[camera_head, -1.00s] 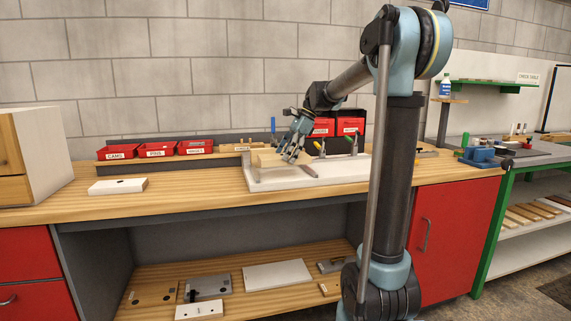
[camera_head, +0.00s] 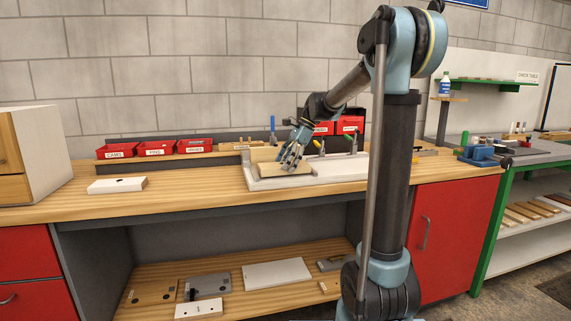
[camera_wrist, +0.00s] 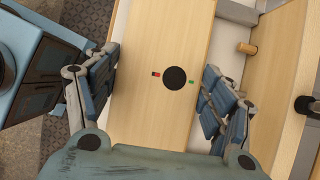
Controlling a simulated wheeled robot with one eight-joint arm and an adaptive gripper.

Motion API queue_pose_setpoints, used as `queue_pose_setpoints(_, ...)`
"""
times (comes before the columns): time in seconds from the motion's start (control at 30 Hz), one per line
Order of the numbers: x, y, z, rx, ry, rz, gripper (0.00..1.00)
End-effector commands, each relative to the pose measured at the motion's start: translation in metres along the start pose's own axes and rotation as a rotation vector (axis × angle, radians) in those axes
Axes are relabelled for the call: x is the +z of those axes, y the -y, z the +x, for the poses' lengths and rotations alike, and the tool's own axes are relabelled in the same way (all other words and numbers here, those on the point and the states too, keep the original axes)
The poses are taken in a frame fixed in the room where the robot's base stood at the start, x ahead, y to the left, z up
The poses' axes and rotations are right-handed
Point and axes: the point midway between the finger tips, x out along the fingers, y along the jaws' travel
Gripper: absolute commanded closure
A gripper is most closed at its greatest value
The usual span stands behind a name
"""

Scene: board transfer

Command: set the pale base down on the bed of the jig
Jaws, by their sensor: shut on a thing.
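The pale base (camera_wrist: 150,35) is a light wooden board with a dark round spot and small red and green marks on its face. My gripper (camera_wrist: 158,88) is shut on it, with fingers along both long sides. In the head view my gripper (camera_head: 289,167) points down, with the base (camera_head: 300,171) low over the left part of the jig's white bed (camera_head: 340,172). I cannot tell whether the base touches the bed. In the wrist view a strip of the white bed (camera_wrist: 235,12) and a wooden fence (camera_wrist: 285,60) with a round peg lie right of the base.
Clamps with green (camera_head: 319,146) and other coloured handles stand at the jig's back and right. Red bins (camera_head: 156,149) line the back left. A white block (camera_head: 117,185) lies on the bench at left. Bare bench top lies between that block and the jig.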

Motion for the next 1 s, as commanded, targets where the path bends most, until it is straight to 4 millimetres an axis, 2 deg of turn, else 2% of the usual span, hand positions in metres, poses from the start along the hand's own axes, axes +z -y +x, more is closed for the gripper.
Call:
queue_pose_setpoints(0.07, 0.0, 0.0, 0.0, 0.0, 0.0, 0.0, 0.59)
queue_pose_setpoints(0.1, 0.0, 0.0, 0.0, 0.0, 0.0, 0.0, 0.18)
queue_pose_setpoints(0.17, 0.0, 0.0, 0.0, 0.0, 0.0, 0.0, 0.05)
queue_pose_setpoints(0.67, 0.002, 0.0, -0.003, 0.0, 0.0, -0.001, 0.05)
queue_pose_setpoints(0.77, 0.007, -0.001, -0.012, 0.0, 0.0, -0.001, 0.05)
queue_pose_setpoints(1.0, 0.006, 0.0, -0.057, -0.001, 0.0, 0.002, 0.05)
